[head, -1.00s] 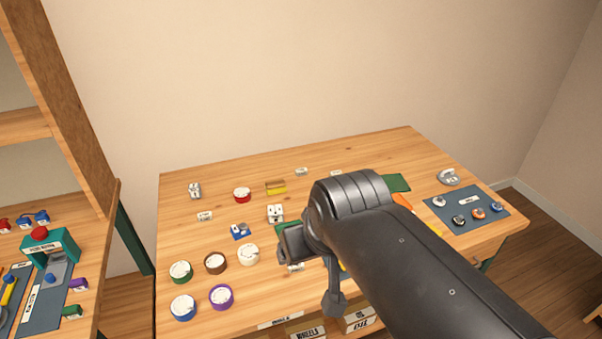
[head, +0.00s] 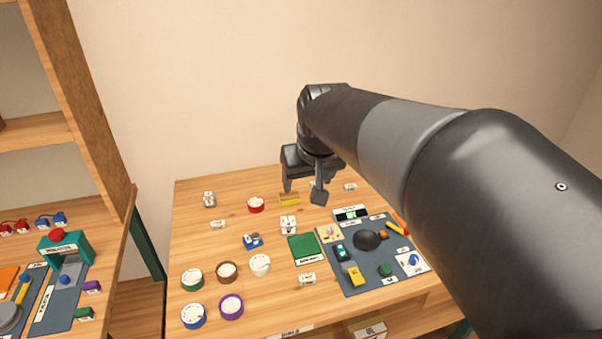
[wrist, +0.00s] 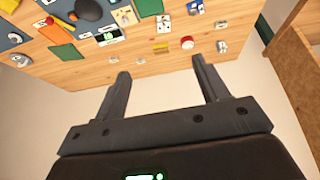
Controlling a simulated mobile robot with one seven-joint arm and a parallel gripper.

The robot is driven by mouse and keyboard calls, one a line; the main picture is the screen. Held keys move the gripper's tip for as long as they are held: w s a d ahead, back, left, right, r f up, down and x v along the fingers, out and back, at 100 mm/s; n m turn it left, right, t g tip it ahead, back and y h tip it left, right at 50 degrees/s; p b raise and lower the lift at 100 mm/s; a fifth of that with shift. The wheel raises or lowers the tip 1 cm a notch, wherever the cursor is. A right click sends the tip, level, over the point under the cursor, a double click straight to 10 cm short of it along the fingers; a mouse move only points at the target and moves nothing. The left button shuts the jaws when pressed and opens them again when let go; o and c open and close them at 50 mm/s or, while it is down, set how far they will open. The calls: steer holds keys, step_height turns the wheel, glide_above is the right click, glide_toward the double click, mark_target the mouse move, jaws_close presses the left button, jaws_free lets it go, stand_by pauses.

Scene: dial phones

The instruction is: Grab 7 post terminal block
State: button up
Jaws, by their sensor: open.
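My gripper (head: 303,191) is open and empty, raised above the back part of the table.
A green board (head: 304,249) and a dark mat (head: 345,281) with parts lie nearer the front. Several coloured dials sit front left. A shelf unit stands left.

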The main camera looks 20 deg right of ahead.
steer(key=w+d+f, duration=0.4)
steer(key=w, duration=0.6)
steer(key=w+d+f, duration=0.3)
steer(key=w+f, duration=0.1)
steer(key=w, duration=0.5)
steer(key=w+d+f, duration=0.4)
steer(key=w, duration=0.6)
steer(key=shift+g, duration=0.3)
steer(key=d+x, duration=0.1)
steer(key=x, duration=0.7)
steer(key=w+d+x, duration=0.1)
steer(key=d+x, duration=0.1)
steer(key=x, duration=0.6)
steer(key=d+r+x, duration=0.1)
steer(key=d+x, duration=0.1)
steer(key=x, duration=0.6)
steer(key=shift+w+d+f, duration=0.1)
steer(key=shift+w, duration=0.3)
steer(key=c, duration=1.1)
steer(key=shift+o, duration=0.2)
